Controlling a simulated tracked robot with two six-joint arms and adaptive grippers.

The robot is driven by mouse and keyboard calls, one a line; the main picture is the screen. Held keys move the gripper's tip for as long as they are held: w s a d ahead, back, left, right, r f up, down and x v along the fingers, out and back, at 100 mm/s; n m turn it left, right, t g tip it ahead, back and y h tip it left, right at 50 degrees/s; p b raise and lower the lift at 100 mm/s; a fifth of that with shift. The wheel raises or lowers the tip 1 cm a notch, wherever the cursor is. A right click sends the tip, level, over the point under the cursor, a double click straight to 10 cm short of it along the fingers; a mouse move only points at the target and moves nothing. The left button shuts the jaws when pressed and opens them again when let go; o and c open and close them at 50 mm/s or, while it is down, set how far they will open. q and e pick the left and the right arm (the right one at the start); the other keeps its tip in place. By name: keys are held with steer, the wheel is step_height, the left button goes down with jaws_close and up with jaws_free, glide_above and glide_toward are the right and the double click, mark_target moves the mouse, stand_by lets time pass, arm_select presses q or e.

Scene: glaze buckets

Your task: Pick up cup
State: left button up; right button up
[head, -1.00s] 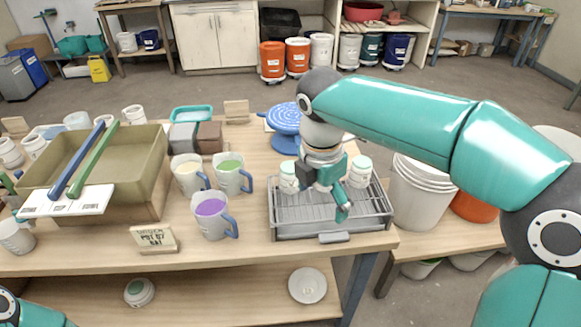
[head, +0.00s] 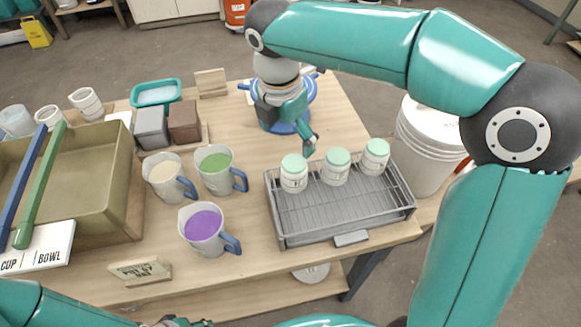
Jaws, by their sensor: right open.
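Three white cups with mint-green upper bands stand upright on the wire rack (head: 345,205): a left one (head: 294,176), a middle one (head: 335,168) and a right one (head: 376,158). More plain white cups stand at the back left, one (head: 87,103) by the tray and another (head: 49,119) beside it. My right gripper (head: 291,131) is open and empty, behind the rack and in front of the blue banding wheel (head: 306,90), apart from the cups. One of its fingers is partly hidden. My left arm shows at the bottom left; its gripper (head: 176,322) is mostly cut off.
Jugs of cream (head: 166,172), green (head: 215,163) and purple (head: 202,224) glaze stand left of the rack. An olive basin (head: 90,180) with two long-handled tools fills the left. Wood is clear between jugs and rack.

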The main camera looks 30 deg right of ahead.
mark_target(296, 164)
steer(key=f, duration=0.3)
steer(key=d+f, duration=0.1)
steer(key=f, duration=0.5)
steer(key=shift+d, duration=0.35)
steer(key=shift+w+d+f, duration=0.1)
steer(key=shift+w+f, duration=0.1)
steer(key=shift+f, duration=1.1)
steer(key=shift+w+d+f, duration=0.1)
steer(key=shift+w+f, duration=0.05)
steer(key=shift+f, duration=1.1)
steer(key=c, duration=1.4)
steer(key=shift+o, duration=0.2)
steer(key=shift+r, duration=0.1)
